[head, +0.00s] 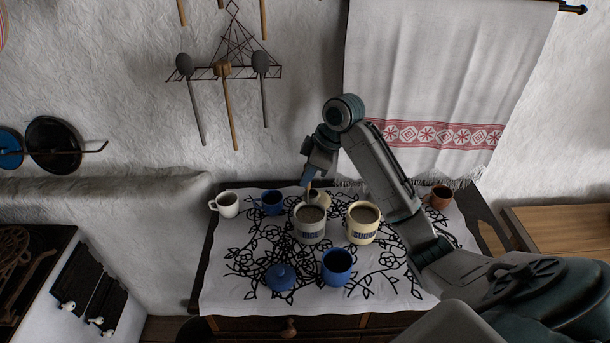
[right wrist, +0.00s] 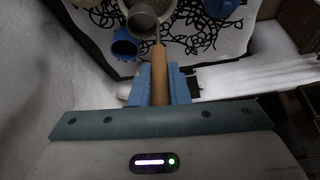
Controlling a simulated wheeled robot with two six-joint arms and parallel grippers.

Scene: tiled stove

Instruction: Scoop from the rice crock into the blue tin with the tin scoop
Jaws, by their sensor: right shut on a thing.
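The rice crock (head: 310,236), cream with a dark label, stands on the cloth with its mouth open. My right gripper (head: 309,184) is above its back rim. In the right wrist view it is shut on the wooden handle (right wrist: 160,82) of the tin scoop. My left gripper is out of view.
The sugar crock (head: 362,236) stands close right of the rice crock. A blue lid (head: 281,277) lies front left. A blue mug (head: 271,203), a white mug (head: 228,206) and a brown mug (head: 441,197) stand toward the back. The cloth's front strip is free.

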